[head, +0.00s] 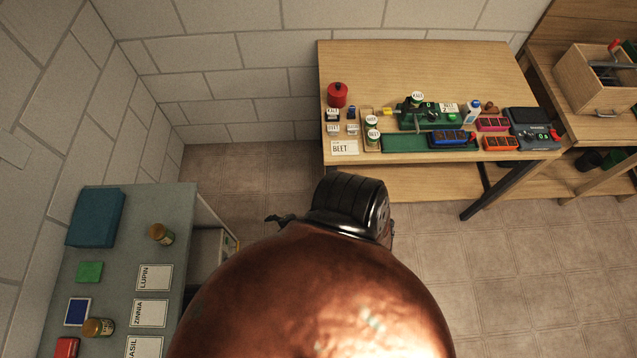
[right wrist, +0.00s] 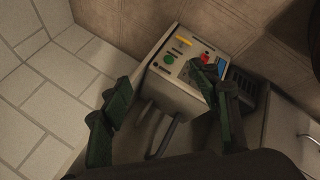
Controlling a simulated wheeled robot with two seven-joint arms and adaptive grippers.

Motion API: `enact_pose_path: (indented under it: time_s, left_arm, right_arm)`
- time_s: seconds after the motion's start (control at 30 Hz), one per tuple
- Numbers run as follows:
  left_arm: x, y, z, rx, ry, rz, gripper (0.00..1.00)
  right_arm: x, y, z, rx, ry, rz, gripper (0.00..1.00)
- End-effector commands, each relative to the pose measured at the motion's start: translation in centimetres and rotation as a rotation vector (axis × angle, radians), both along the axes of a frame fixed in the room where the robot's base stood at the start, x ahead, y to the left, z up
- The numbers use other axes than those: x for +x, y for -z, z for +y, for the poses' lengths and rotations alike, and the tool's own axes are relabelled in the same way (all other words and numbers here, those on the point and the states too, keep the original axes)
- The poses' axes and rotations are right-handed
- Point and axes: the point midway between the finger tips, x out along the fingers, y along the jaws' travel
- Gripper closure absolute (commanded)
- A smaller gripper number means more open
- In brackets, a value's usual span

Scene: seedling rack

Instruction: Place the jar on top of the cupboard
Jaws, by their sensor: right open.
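A grey cupboard (head: 115,265) stands at the left in the head view. On its top are a gold-lidded jar (head: 161,234) near the inner edge and another jar (head: 99,327) nearer me. Both look tilted or lying; I cannot tell which one the task means. My right gripper (head: 280,220) is partly in view right of the cupboard. In the right wrist view its dark green fingers (right wrist: 163,95) are apart, with no jar between them. My left gripper is not in view.
Name cards (head: 154,278), a teal box (head: 96,217) and a green block (head: 89,272) crowd the cupboard top. A wooden bench (head: 430,65) with small jars, trays and a red pot (head: 337,94) stands at the back. A large copper shape hides the lower middle.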

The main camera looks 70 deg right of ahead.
Motion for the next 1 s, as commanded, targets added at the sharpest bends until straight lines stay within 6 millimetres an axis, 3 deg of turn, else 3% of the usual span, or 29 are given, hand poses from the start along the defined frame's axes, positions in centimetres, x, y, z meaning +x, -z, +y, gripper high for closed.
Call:
enact_pose_path:
  time_s: [0.03,0.1,0.2,0.3,0.4,0.53,0.87,1.0]
  left_arm:
    - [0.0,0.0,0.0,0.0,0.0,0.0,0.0]
    - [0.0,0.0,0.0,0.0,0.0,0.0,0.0]
    - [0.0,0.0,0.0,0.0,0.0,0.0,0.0]
    - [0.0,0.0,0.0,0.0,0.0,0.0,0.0]
    - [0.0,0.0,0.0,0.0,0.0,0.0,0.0]
    - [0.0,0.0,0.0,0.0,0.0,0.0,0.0]
    - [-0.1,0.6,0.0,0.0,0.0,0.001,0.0]
    - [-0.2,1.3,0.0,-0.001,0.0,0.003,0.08]
  right_arm:
    - [-4.1,3.3,0.3,0.075,0.127,0.085,0.44]
    - [-9.7,6.9,0.7,0.162,0.303,0.194,0.44]
    - [-17.0,10.5,2.0,0.255,0.522,0.328,0.44]
    - [-22.7,12.5,3.4,0.314,0.689,0.427,0.44]
    - [-26.4,13.5,4.4,0.346,0.797,0.49,0.44]
    - [-28.3,13.9,5.1,0.361,0.853,0.522,0.44]
    - [-28.5,14.6,5.0,0.36,0.855,0.524,0.44]
    - [-28.6,15.2,5.0,0.359,0.854,0.526,0.52]
